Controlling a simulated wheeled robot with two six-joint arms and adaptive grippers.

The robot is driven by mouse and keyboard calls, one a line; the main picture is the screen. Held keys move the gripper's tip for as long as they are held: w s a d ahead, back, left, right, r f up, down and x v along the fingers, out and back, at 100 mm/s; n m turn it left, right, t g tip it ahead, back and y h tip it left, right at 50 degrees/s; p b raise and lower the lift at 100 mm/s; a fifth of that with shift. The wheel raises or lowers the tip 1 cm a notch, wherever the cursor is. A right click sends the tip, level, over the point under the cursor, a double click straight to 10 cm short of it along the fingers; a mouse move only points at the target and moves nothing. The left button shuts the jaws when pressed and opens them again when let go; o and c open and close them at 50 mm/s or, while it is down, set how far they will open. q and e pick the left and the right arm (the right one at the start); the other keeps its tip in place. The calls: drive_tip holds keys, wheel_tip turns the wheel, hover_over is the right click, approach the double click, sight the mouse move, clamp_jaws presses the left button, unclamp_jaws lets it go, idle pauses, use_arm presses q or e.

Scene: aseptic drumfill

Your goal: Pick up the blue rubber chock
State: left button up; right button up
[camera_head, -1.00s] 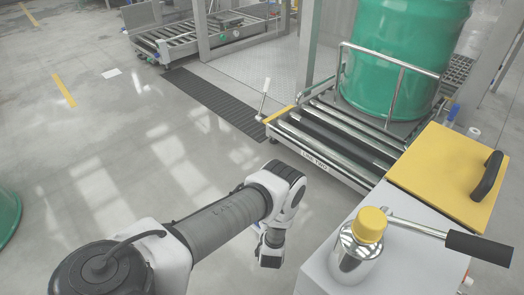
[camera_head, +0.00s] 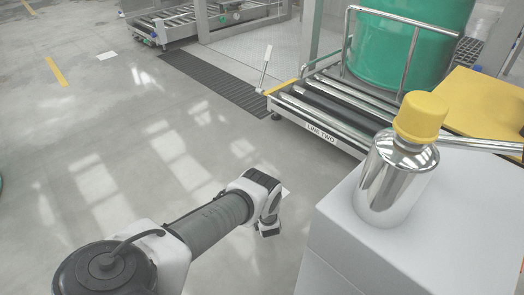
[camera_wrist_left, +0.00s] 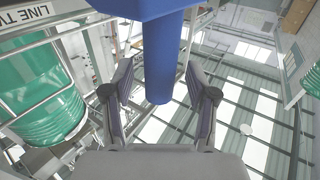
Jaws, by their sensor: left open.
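I cannot clearly make out a blue rubber chock in the head view; only a small blue spot (camera_head: 477,68) shows beside the drum at the right. In the left wrist view a large blue body (camera_wrist_left: 164,60) with a rounded post comes down from the top edge between my open fingers. I cannot tell whether it is the chock or whether the fingers touch it. My left gripper (camera_head: 268,231) hangs over the floor, left of the grey cabinet; its fingers in the wrist view (camera_wrist_left: 163,98) are spread. My right gripper is out of view.
A silver bottle with a yellow cap (camera_head: 399,165) stands on a grey cabinet (camera_head: 380,262) at right. Behind are a roller conveyor (camera_head: 318,112) marked LINE TWO, a rail and a green drum (camera_head: 400,50). The floor (camera_head: 90,160) at left is clear.

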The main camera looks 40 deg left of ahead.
use_arm(q)
drive_tip(key=shift+w+r, duration=0.1)
clamp_jaws()
